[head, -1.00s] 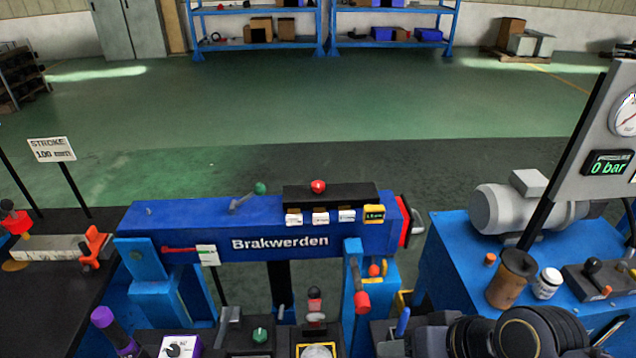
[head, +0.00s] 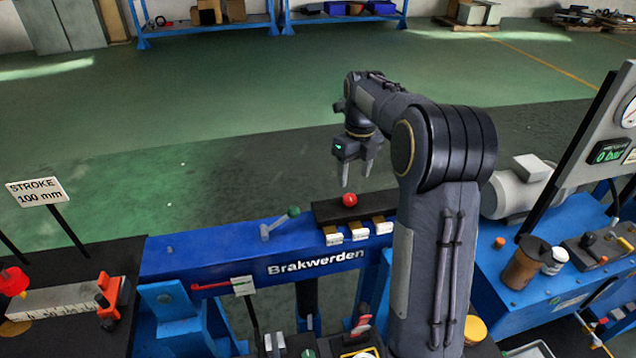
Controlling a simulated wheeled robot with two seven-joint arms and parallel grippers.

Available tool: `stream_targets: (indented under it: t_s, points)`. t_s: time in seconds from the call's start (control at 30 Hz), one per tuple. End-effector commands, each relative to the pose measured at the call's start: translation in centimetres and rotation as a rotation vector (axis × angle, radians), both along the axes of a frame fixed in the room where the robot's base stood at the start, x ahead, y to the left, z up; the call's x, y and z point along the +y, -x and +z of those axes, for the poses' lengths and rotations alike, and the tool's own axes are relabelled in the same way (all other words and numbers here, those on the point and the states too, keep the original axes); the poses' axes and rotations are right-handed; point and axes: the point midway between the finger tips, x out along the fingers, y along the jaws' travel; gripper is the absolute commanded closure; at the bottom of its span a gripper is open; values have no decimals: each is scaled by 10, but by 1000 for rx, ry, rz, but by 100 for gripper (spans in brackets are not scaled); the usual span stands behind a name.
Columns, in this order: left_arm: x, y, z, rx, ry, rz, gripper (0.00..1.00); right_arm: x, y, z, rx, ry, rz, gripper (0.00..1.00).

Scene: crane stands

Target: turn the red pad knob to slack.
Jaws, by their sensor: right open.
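A round red knob (head: 349,200) sits on top of the black block (head: 326,211) on the blue beam marked Brakwerden (head: 215,246). My right gripper (head: 356,177) points down above the red knob in the picture, its two fingers apart and empty. The fingertips appear clear of the knob; the exact gap cannot be told. Another red knob (head: 12,281) stands at the far left beside a ruler-like bar. I cannot tell from any marking which red knob is the pad knob. My left gripper is not in view.
A green-tipped lever (head: 292,212) stands left of the black block. Small tags (head: 359,232) hang along the block's front. My right arm hides the beam's right end. A brown cup (head: 527,265) and a gauge panel reading 0 bar (head: 610,152) are at right.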

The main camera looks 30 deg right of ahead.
Motion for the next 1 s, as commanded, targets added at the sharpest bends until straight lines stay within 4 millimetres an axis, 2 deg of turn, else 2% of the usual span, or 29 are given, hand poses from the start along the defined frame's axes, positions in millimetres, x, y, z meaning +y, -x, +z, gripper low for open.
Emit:
stream_targets:
  t_s: [0.17,0.6,0.73,1.0]
  points:
    - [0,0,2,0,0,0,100,-5,-7,-7,21,25,-98,47]
    - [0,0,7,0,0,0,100,-4,-7,-69,20,23,-96,47]
    - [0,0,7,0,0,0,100,-4,-7,-78,19,22,-94,47]
    - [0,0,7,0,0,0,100,-4,-7,-79,17,22,-94,47]
